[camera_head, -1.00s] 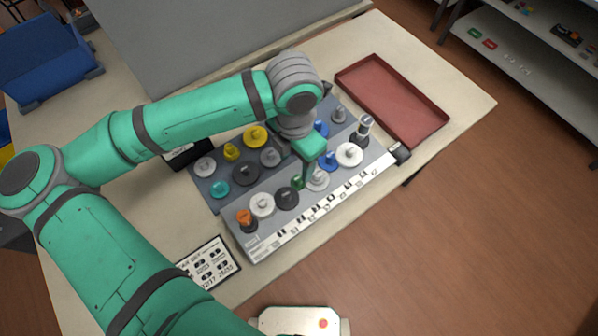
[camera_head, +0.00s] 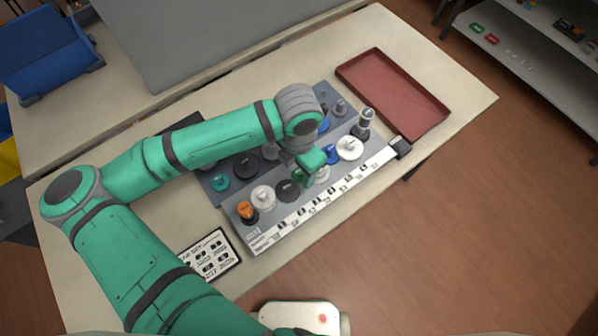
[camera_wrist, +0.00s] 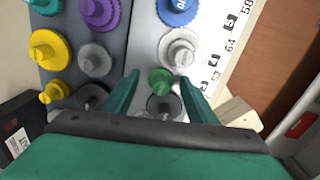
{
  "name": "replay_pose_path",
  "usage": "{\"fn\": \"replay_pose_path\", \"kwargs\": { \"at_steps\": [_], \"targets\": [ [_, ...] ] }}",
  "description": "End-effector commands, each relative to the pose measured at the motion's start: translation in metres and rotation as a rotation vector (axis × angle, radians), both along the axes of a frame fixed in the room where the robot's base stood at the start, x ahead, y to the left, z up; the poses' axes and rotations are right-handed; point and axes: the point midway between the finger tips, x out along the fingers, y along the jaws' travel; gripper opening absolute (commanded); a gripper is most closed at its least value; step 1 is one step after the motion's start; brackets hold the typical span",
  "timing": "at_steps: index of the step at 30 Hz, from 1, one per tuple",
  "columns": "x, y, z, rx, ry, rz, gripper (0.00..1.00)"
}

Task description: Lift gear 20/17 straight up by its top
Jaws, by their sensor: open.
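The gears stand on a grey board (camera_head: 222,199) on the table. I cannot read which one is gear 20/17. A small green gear (camera_wrist: 160,82) shows between my fingertips in the wrist view, partly visible in the head view (camera_head: 298,174). A dark gear (camera_wrist: 163,108) lies just below it in the picture, and a white gear (camera_wrist: 181,48) just above. My gripper (camera_wrist: 159,78) is open, with one finger on each side of the green gear and nothing held. In the head view my gripper (camera_head: 307,180) is over the board's front row; contact cannot be told.
Close by are a blue gear (camera_head: 331,154), a white gear (camera_head: 350,148) and a tall grey-white part (camera_head: 365,122). An orange part (camera_head: 246,210) stands at the left end. An empty red tray (camera_head: 432,128) lies behind right. A printed card (camera_head: 212,257) lies front left.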

Motion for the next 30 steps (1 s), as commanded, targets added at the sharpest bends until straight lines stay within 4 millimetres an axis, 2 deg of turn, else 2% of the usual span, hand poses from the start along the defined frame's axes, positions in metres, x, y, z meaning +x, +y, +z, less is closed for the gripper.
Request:
{"fn": "replay_pose_path", "kwargs": {
  "at_steps": [1,6,20,27,30],
  "targets": [
    [0.0,0.0,0.0,0.0,0.0,0.0,0.47],
    [0.0,-0.002,0.0,0.0,0.0,-0.005,0.09],
    [0.0,-0.002,0.005,-0.002,-0.001,-0.004,0.08],
    [0.001,-0.003,0.03,0.0,-0.004,-0.009,0.08],
    [-0.003,-0.012,0.045,0.0,-0.004,-0.013,0.08]
  ]
}}
